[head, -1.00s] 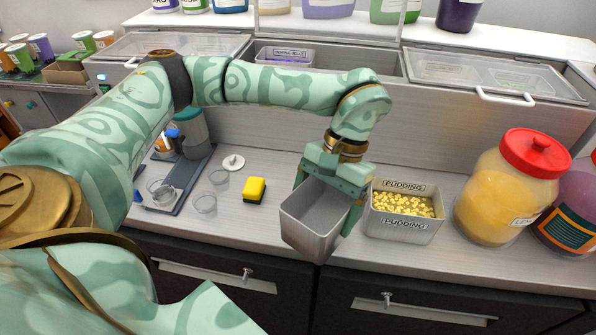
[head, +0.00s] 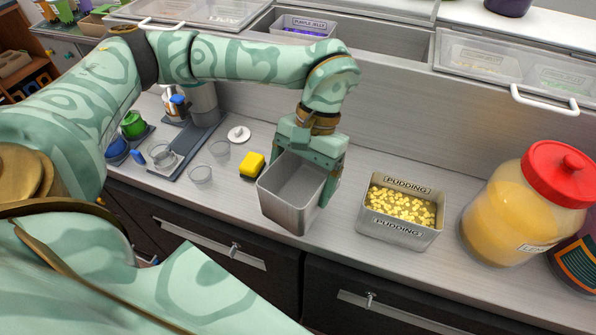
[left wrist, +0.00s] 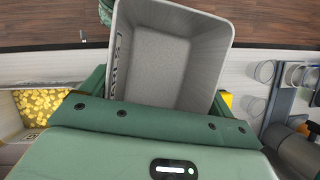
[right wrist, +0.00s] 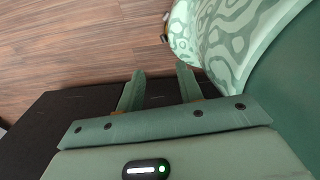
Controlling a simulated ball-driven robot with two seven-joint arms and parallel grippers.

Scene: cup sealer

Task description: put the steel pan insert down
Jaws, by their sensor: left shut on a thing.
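The steel pan insert (head: 286,208) is an empty, open-topped grey metal box at the counter's front edge in the head view. My left gripper (head: 306,166) is shut on it, with the fingers at its walls. The pan looks close to upright; I cannot tell whether its base touches the counter. In the left wrist view, the pan's inside (left wrist: 172,70) shows empty beyond the gripper. My right gripper (right wrist: 160,88) has its fingers apart with nothing between them, over the floor and a dark cabinet; it is not in the head view.
A pudding pan (head: 378,222) with yellow cubes stands to the right, with bare counter between. A yellow sponge (head: 252,166) is close on the left, near clear cups (head: 201,174) and a white lid (head: 239,134). A lemon jar (head: 510,222) stands far right. An open well (head: 385,48) lies behind.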

